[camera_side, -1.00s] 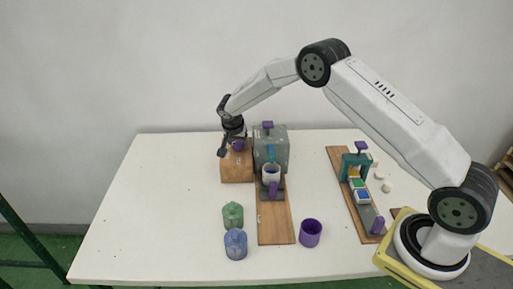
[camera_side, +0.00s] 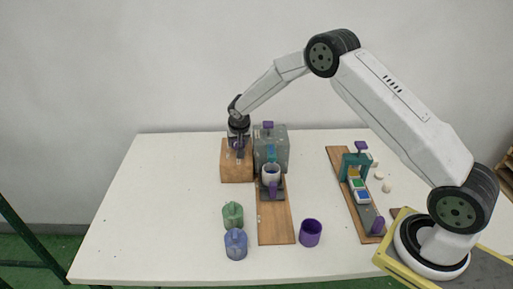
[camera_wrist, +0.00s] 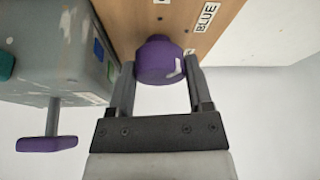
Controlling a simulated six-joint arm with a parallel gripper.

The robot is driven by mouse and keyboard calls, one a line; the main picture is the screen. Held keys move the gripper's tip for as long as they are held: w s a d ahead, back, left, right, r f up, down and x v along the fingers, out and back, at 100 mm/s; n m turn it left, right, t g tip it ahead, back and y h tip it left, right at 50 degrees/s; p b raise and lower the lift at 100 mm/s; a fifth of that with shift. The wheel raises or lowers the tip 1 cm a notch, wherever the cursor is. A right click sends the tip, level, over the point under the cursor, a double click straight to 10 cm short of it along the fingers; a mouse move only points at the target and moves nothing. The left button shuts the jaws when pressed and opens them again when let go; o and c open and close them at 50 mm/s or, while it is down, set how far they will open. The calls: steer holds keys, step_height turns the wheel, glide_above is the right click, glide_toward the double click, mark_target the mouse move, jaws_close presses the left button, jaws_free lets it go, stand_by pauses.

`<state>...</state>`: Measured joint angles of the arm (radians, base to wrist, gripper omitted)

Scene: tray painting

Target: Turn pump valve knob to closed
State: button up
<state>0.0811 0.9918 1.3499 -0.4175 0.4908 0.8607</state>
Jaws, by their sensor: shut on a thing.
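The purple valve knob (camera_wrist: 160,62) sits on the wooden block and bears a pale mark on its right side in the wrist view. My gripper (camera_wrist: 160,78) is shut on the knob, one finger on each side of it. In the side view my gripper (camera_side: 239,147) is at the top of the wooden block (camera_side: 236,173), pointing down, and mostly hides the knob. The block also shows in the wrist view (camera_wrist: 120,22), with a "BLUE" label and other partly hidden lettering.
A grey box (camera_side: 279,147) with a purple handle on top stands right beside the block. A white cup (camera_side: 271,174) is in front of it. Green (camera_side: 232,215) and blue (camera_side: 236,244) jugs and a purple cup (camera_side: 310,233) stand nearer. The table's left side is clear.

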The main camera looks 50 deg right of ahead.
steer(key=shift+d+n+t+y, duration=0.1)
steer(key=shift+n+y, duration=0.3)
steer(key=shift+n, duration=0.7)
steer(key=shift+a+n+t+y, duration=0.1)
steer(key=shift+n+y, duration=0.3)
steer(key=shift+n, duration=0.7)
steer(key=shift+d+n+t+y, duration=0.1)
steer(key=shift+n+y, duration=0.3)
steer(key=shift+n, duration=1)
steer(key=o, duration=1.3)
steer(key=shift+r, duration=0.1)
steer(key=shift+v, duration=3.85)
steer(key=shift+s, duration=0.1)
steer(key=shift+s, duration=0.1)
